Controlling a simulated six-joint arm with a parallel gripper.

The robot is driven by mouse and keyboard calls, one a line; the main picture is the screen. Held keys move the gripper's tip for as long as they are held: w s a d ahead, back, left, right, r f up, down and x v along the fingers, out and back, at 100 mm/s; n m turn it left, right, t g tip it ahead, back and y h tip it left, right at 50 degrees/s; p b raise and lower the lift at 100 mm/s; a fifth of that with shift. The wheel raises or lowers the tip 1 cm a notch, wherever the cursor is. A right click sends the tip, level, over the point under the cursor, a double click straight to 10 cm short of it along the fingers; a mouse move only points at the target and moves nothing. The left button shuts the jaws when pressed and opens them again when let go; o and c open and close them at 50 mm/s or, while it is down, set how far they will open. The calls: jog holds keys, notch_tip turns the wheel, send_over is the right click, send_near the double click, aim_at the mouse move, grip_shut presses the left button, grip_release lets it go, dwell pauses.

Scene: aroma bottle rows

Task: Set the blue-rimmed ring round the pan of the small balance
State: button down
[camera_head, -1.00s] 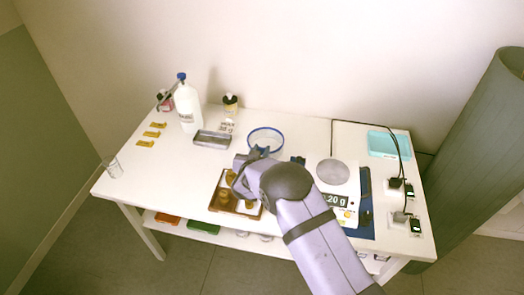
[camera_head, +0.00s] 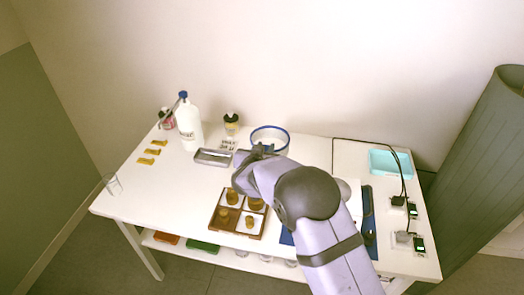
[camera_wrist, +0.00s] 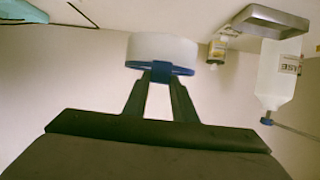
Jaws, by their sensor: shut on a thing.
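The blue-rimmed ring (camera_head: 270,127) has a pale wall and is at the middle back of the table. In the wrist view the ring (camera_wrist: 165,48) is between my fingertips, gripped by a blue part at its rim. My gripper (camera_head: 258,152) is shut on it. Whether the ring touches the table or hangs just above it, I cannot tell. The small balance (camera_head: 355,190) is to the right and nearer; my arm hides its pan and display, and only a white edge shows.
A white bottle (camera_head: 189,125) and a metal tray (camera_head: 214,158) stand left of the ring, with a small dark-capped bottle (camera_head: 231,124) behind. A brown tray (camera_head: 219,217) of jars lies in front. A teal tray (camera_head: 390,162) and cables are at right.

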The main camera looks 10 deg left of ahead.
jog(key=w+d+r+m+g+h+p, duration=0.1)
jog(key=w+d+r+m+h+p, duration=0.15)
jog(key=d, duration=0.95)
jog(key=w+d+r+m+h+p, duration=0.2)
jog(key=w+d+r+p, duration=0.15)
jog(key=d, duration=0.85)
jog(key=s+d+f+h+p, duration=0.1)
jog(key=s+d+p, duration=0.35)
jog(key=d, duration=0.85)
jog(key=s+d+h+p, duration=0.1)
jog(key=s+d+p, duration=0.35)
jog(key=d, duration=0.95)
jog(key=s+a+n+y, duration=0.3)
jog(key=a+y, duration=0.1)
jog(key=a, duration=0.3)
jog(key=s+a+n+y, duration=0.3)
jog(key=a+y, duration=0.1)
jog(key=a, duration=0.4)
jog(key=s+a+f+n+y, duration=0.1)
jog(key=s+a+n+y, duration=0.1)
jog(key=a, duration=0.5)
jog(key=shift+s+a+n+y, duration=0.4)
jog(key=shift+n+y, duration=0.15)
jog(key=shift+y, duration=0.4)
jog(key=shift+f, duration=0.1)
